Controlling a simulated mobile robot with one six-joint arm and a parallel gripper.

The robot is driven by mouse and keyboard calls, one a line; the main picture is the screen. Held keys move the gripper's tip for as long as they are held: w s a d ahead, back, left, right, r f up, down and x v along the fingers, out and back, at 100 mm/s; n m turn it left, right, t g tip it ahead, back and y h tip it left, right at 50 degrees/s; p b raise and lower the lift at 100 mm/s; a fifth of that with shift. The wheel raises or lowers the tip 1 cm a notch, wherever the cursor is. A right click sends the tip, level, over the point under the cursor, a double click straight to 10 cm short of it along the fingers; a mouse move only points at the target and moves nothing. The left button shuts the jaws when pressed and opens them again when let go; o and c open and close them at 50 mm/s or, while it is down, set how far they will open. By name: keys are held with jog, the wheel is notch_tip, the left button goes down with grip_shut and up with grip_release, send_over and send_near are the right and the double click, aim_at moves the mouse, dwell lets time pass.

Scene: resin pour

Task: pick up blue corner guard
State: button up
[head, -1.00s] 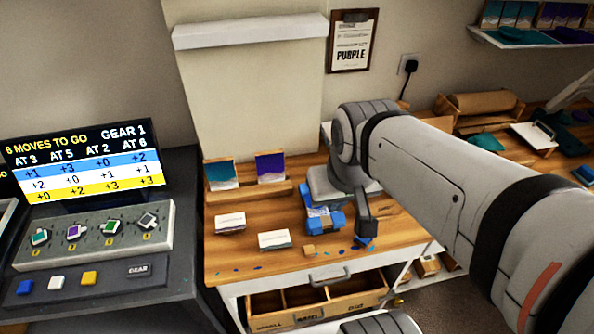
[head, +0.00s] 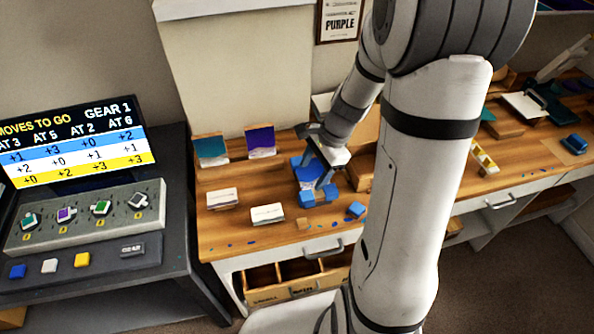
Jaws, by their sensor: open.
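A small blue corner guard (head: 355,210) lies loose near the front of the wooden bench. More blue guards (head: 307,198) sit on the front corners of a panel with a blue and purple swirl (head: 311,172), just left of the loose one. My gripper (head: 322,158) is open, over the back part of this panel, behind and left of the loose guard. Nothing shows between its fingers. The fingers partly cover the panel's back edge, and I cannot tell whether they touch it.
A small wooden block (head: 303,223) is in front. Two art pieces (head: 260,141) stand behind. An open drawer (head: 290,288) juts out below. A control console (head: 85,225) stands left.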

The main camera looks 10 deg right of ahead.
aim_at(302, 196)
jog(key=f+m, duration=0.1)
jog(key=f, duration=0.1)
jog(key=w+d+f+m, duration=0.1)
jog(key=shift+w+f+m+y, duration=0.1)
jog(key=shift+f+m+y, duration=0.2)
jog(key=shift+f, duration=0.05)
jog(key=x, duration=0.7)
jog(key=shift+s+a+f, duration=0.2)
jog(key=shift+a+f, duration=0.1)
jog(key=shift+a, duration=0.05)
